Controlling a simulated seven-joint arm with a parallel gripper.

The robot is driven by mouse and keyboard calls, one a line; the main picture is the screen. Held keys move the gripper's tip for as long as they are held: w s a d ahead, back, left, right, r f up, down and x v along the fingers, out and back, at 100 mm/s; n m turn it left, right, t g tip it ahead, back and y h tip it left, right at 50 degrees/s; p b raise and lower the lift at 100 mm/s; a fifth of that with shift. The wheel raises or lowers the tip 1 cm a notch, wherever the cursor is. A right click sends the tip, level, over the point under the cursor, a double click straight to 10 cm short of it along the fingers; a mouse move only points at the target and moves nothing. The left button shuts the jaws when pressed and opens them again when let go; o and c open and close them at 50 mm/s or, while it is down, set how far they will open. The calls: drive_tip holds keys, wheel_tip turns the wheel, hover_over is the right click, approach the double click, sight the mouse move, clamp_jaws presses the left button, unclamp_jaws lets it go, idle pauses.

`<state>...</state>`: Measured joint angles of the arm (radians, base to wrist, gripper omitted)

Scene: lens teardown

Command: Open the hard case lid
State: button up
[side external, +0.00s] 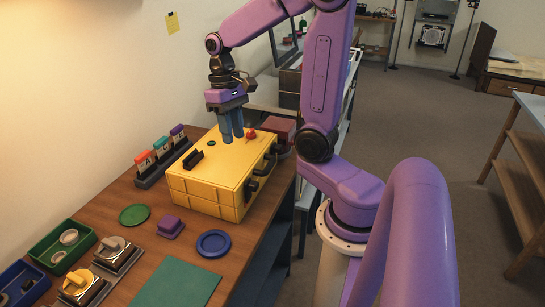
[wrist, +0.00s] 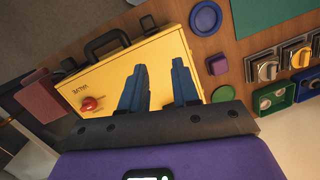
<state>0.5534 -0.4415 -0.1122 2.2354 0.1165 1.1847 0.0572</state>
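The yellow hard case (side external: 222,178) stands on the wooden bench with its lid (side external: 232,157) closed. A black carry handle (side external: 263,167) and dark latches (side external: 251,190) are on its right-hand side. The lid bears a black raised piece (side external: 193,158) and a red knob (side external: 251,134). In the wrist view the case (wrist: 118,72) lies below my fingers, with its handle (wrist: 105,42) at the upper edge. My gripper (side external: 232,139) points down over the lid. Its blue fingers (wrist: 158,64) are apart with nothing between them. I cannot tell whether the fingertips touch the lid.
A rack of colored cards (side external: 161,155) stands left of the case, near the wall. A purple block (side external: 170,227), blue dish (side external: 214,243), green disc (side external: 134,214) and green mat (side external: 178,283) lie in front. A dark red box (side external: 280,133) is behind the case.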

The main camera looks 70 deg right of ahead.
drive_tip(key=d+r+m+y, duration=0.1)
drive_tip(key=d+m+y, duration=0.1)
drive_tip(key=d+m, duration=0.65)
drive_tip(key=m+t+y, duration=0.1)
drive_tip(key=m+t, duration=0.2)
drive_tip(key=m, duration=0.3)
approach(271, 162)
drive_tip(key=x, duration=0.8)
drive_tip(key=shift+f, duration=0.15)
clamp_jaws()
